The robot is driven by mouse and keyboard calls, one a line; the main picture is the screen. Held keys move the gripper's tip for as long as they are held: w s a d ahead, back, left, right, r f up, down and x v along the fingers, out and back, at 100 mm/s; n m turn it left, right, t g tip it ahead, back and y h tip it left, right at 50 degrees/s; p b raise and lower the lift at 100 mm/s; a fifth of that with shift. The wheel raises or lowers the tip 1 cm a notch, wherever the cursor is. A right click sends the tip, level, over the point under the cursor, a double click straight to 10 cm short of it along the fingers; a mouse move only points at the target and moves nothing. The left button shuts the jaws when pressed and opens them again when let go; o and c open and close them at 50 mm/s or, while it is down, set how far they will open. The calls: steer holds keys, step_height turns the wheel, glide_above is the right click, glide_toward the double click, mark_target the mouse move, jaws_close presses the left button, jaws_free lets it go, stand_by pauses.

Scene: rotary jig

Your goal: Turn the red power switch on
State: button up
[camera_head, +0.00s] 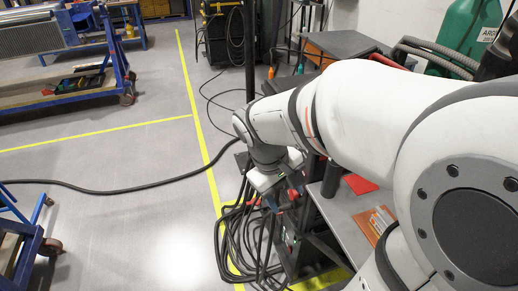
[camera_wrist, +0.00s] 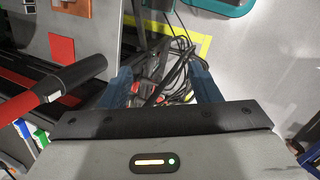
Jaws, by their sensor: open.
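My gripper (camera_head: 274,203) hangs beside the welding machine (camera_head: 290,240), over coiled black cables. In the wrist view my gripper (camera_wrist: 162,78) shows two blue fingers spread apart, with nothing held between them. Black cables and small red and yellow parts show beyond the gap. I cannot make out the red power switch for certain in either view; small red parts near the fingers are too small to identify.
Coiled black cables (camera_head: 236,238) hang and lie by the yellow floor line. A grey worktop (camera_head: 345,212) carries a red sheet (camera_head: 360,184) and an orange card (camera_head: 376,222). Open floor extends left.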

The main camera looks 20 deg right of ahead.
steer(key=w+d+f+n+g+h+b, duration=0.1)
steer(key=w+d+f+n+h+b, duration=0.3)
steer(key=f, duration=0.3)
steer(key=w+d+f+n+g+h+b, duration=0.1)
steer(key=w+f+n+g+h+b, duration=0.15)
steer(key=w+f, duration=0.4)
steer(key=n+t+h+b, duration=0.5)
steer(key=n+h+b, duration=0.2)
steer(key=n+h, duration=0.1)
glide_toward(293, 194)
steer(key=f, duration=0.1)
steer(key=d, duration=0.5)
steer(key=w+d, duration=0.1)
steer(key=d, duration=0.2)
steer(key=shift+d+f, duration=0.15)
steer(key=shift+d, duration=0.15)
steer(key=shift+c, duration=0.4)
